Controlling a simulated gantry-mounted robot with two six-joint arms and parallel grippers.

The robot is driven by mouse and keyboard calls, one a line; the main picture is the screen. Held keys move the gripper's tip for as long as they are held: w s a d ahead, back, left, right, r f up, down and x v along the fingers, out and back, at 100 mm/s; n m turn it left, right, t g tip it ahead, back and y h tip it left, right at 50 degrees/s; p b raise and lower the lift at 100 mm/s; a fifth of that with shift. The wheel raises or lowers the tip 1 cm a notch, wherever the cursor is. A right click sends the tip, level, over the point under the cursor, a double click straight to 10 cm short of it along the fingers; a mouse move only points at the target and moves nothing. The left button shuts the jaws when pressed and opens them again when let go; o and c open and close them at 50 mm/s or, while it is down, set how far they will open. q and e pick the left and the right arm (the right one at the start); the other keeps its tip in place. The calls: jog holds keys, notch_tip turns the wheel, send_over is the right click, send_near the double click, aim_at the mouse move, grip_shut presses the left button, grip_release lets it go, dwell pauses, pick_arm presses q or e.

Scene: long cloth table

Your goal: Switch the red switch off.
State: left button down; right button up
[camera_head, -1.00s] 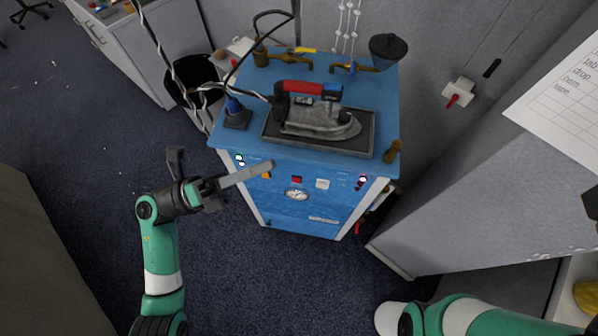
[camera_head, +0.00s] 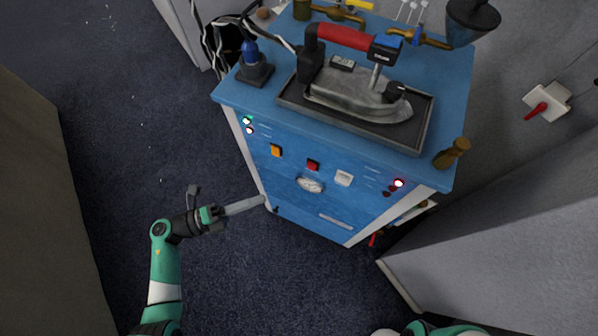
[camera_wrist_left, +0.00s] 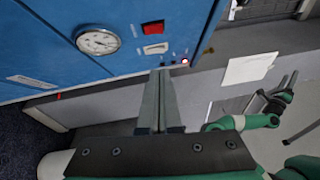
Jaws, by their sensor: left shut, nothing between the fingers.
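The red switch (camera_head: 313,164) is a small square rocker on the blue front of the cabinet, between an orange switch and a white one. In the left wrist view the red switch (camera_wrist_left: 152,28) shows at the top. My left gripper (camera_head: 267,198) is shut and empty, its long fingers reaching toward the cabinet's lower left edge in the head view. In the left wrist view the fingertips (camera_wrist_left: 161,72) appear below the white switch. The gap to the panel is hard to judge. My right arm shows at the head view's bottom edge, its gripper hidden there; a dark gripper (camera_wrist_left: 272,103) appears in the wrist view.
The orange switch (camera_head: 276,150), white switch (camera_head: 343,178), gauge (camera_head: 310,185) and lit lamp (camera_head: 398,183) share the panel. An iron (camera_head: 355,92) stands on top. A red-lever wall switch (camera_head: 537,110) is at right. The floor at left is clear.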

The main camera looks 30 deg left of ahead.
aim_at(311, 166)
pick_arm(q)
jog(key=x, duration=0.4)
jog(key=w+a+b+x, duration=0.1)
jog(key=x, duration=0.3)
jog(key=a+x, duration=0.1)
jog(key=x, duration=0.3)
jog(key=shift+w+d+r+b, duration=0.1)
jog(key=shift+w+d+b, duration=0.1)
jog(key=shift+w+b, duration=0.35)
jog(key=shift+w, duration=0.1)
pick_arm(e)
jog(key=shift+f, duration=0.85)
pick_arm(q)
jog(key=shift+w+r+p, duration=0.1)
jog(key=shift+r+p, duration=0.05)
jog(key=shift+p, duration=0.15)
jog(key=p, duration=0.1)
jog(key=r+p, duration=0.1)
jog(key=p, duration=0.1)
jog(key=shift+w+a, duration=0.15)
jog(key=shift+a, duration=0.1)
jog(key=shift+d+f+n+g, duration=0.15)
jog(key=shift+f+n+g, duration=0.15)
jog(key=shift+f, duration=0.15)
jog(key=shift+w, duration=0.1)
pick_arm(e)
jog(key=r, duration=0.1)
jog(key=d+r+h, duration=0.1)
jog(key=shift+s+d+r, duration=0.1)
jog(key=shift+s+r, duration=0.25)
